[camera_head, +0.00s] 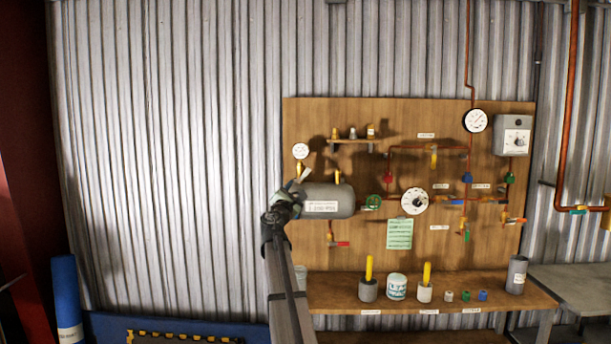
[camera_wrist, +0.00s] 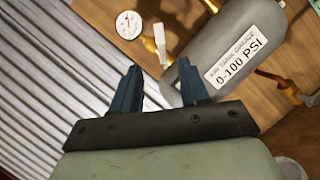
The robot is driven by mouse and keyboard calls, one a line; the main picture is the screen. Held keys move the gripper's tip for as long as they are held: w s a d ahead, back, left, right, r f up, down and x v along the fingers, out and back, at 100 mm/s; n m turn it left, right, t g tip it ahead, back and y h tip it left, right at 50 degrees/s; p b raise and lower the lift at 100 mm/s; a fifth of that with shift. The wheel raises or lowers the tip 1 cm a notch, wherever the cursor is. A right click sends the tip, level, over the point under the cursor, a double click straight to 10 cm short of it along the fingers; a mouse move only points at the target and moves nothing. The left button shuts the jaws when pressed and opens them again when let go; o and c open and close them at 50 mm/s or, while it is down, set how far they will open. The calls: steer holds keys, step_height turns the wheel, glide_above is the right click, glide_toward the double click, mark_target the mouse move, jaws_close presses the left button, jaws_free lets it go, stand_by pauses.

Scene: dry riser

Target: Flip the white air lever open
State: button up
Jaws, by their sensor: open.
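The white air lever (camera_wrist: 161,42) sits by a brass fitting at the rounded left end of the grey air tank (camera_wrist: 225,50). In the head view the pale lever (camera_head: 305,174) shows just above and right of my gripper (camera_head: 292,190). The tank (camera_head: 340,192) carries a label reading 0-100 PSI. In the wrist view my gripper (camera_wrist: 158,72) is open and empty, its two dark blue fingers pointing toward the lever. The lever is a little beyond the fingertips and between their lines. Whether a finger touches the tank end is hard to tell.
A round gauge (camera_head: 300,151) stands above the tank's left end. A green handwheel (camera_head: 374,201) and a white dial (camera_head: 415,201) lie to the right on the wooden panel (camera_head: 470,255). A shelf (camera_head: 330,292) with pots runs below. Corrugated wall left is clear.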

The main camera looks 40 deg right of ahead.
mark_target(305, 174)
steer(key=x, duration=1.3)
steer(key=shift+w+d, duration=0.15)
steer(key=shift+d, duration=0.15)
steer(key=shift+c, duration=0.2)
jaws_close()
